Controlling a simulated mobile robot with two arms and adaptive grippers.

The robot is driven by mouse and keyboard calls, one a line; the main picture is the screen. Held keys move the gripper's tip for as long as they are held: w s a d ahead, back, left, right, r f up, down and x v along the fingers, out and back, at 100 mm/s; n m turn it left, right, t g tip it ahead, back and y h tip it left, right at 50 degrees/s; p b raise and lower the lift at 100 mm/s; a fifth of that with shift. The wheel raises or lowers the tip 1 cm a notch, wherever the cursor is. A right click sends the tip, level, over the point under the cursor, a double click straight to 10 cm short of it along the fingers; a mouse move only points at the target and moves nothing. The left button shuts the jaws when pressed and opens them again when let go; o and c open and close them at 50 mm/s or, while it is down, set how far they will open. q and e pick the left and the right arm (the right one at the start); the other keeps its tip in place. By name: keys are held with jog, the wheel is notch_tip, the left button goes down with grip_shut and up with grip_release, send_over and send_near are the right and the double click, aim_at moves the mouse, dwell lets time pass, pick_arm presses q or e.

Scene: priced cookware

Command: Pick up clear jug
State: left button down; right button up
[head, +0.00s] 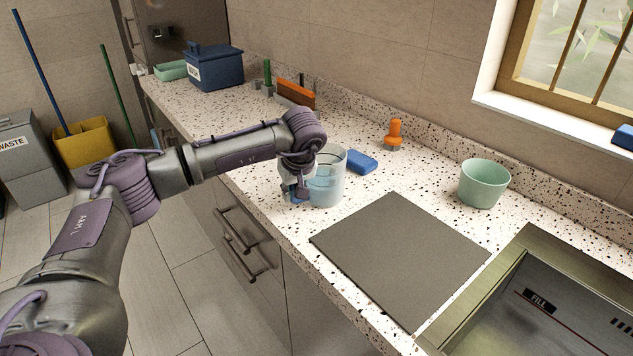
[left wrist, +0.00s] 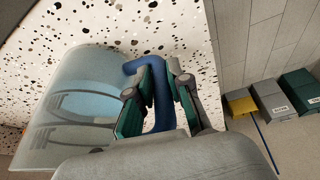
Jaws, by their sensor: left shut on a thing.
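The clear jug (head: 328,178) stands upright on the speckled counter, left of the dark grey mat. It is see-through with a bluish tint. My left gripper (head: 294,192) is at the jug's left side in the head view, partly in front of it. In the left wrist view the jug (left wrist: 80,105) is on the left, and its blue handle (left wrist: 160,100) passes between the fingers of my left gripper (left wrist: 160,85). The fingers are shut on the handle. My right gripper is not in view.
A blue sponge-like block (head: 362,162) lies close behind the jug. A dark grey mat (head: 400,255), a pale green bowl (head: 484,184) and an orange-topped item (head: 394,134) are to the right. A sink (head: 540,300) is at the front right. A blue bin (head: 215,68) stands far back.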

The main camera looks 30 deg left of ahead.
pick_arm(q)
jog(key=shift+w+r, duration=0.1)
jog(key=shift+r, duration=0.2)
dwell(0.4)
jog(key=shift+r, duration=0.75)
jog(key=shift+r+b, duration=0.45)
jog(key=shift+r, duration=0.5)
jog(key=w+d+r+b, duration=0.1)
jog(key=w+d+r, duration=0.2)
jog(key=d+r, duration=0.4)
jog(key=shift+w+d, duration=0.3)
jog(key=shift+d, duration=1.7)
jog(key=shift+r, duration=0.1)
